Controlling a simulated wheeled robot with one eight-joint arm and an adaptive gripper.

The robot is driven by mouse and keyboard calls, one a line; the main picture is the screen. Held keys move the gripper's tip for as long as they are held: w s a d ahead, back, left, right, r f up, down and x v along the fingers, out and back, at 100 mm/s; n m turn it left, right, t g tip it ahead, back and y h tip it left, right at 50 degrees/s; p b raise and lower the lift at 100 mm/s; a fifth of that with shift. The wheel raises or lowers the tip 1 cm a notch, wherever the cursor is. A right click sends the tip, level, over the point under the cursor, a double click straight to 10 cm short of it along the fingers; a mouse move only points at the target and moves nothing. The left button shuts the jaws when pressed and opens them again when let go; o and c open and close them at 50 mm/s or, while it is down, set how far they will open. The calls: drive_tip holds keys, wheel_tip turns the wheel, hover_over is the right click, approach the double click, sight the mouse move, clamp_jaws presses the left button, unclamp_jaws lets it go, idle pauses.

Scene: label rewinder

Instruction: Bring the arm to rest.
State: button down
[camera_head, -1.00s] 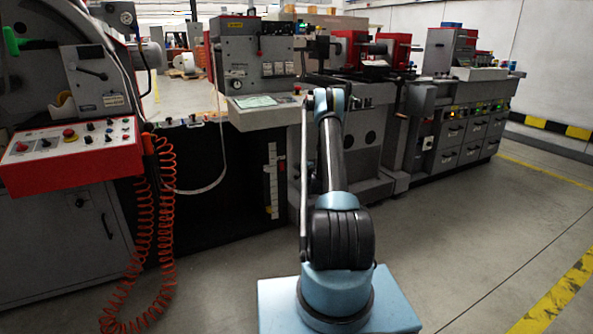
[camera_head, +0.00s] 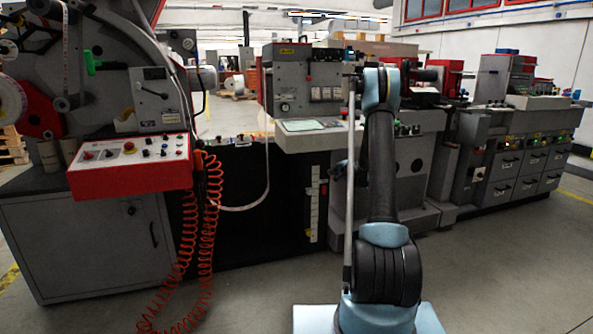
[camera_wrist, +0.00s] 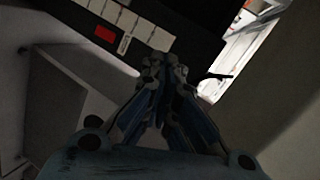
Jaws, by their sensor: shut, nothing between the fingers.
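My arm stands upright on its pale blue base at the lower right of the head view, with its links raised and folded. In the wrist view my gripper (camera_wrist: 165,72) is shut, its fingertips together with nothing between them. Behind the fingertips in that view is a dark panel with a strip of pale labels (camera_wrist: 110,15) and a red mark (camera_wrist: 104,34). In the head view my gripper is hidden behind the arm links.
A red control box (camera_head: 130,167) with coiled orange cables (camera_head: 190,245) is at the left, above a grey cabinet (camera_head: 95,240). A long rewinder line (camera_head: 520,150) runs to the back right. The floor (camera_head: 510,255) at the right is open.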

drive_tip(key=s+a+r+n+g, duration=0.2)
drive_tip(key=s+r, duration=0.4)
drive_tip(key=s, duration=0.1)
drive_tip(key=s+a+r+n+g, duration=0.1)
drive_tip(key=s+a+r+n, duration=0.15)
drive_tip(key=s+r, duration=0.4)
drive_tip(key=s+a+r+n+g+h, duration=0.1)
drive_tip(key=s+r, duration=0.1)
drive_tip(key=s, duration=0.8)
drive_tip(key=s+a+r+n+g, duration=0.1)
drive_tip(key=s+g, duration=0.1)
drive_tip(key=s, duration=0.8)
drive_tip(key=s+d+f+n+g+h, duration=0.1)
drive_tip(key=s+d+f, duration=0.1)
drive_tip(key=s, duration=1)
drive_tip(key=s+d+f+n+g+h, duration=0.1)
drive_tip(key=s+f, duration=0.3)
drive_tip(key=s, duration=0.8)
drive_tip(key=s+d+f+n+g+h, duration=0.2)
drive_tip(key=s+f, duration=0.1)
drive_tip(key=s, duration=1)
drive_tip(key=shift+d+f+h, duration=0.3)
drive_tip(key=shift+f+h, duration=0.05)
drive_tip(key=shift+h, duration=0.05)
drive_tip(key=shift+w+f, duration=0.2)
drive_tip(key=shift+w, duration=0.3)
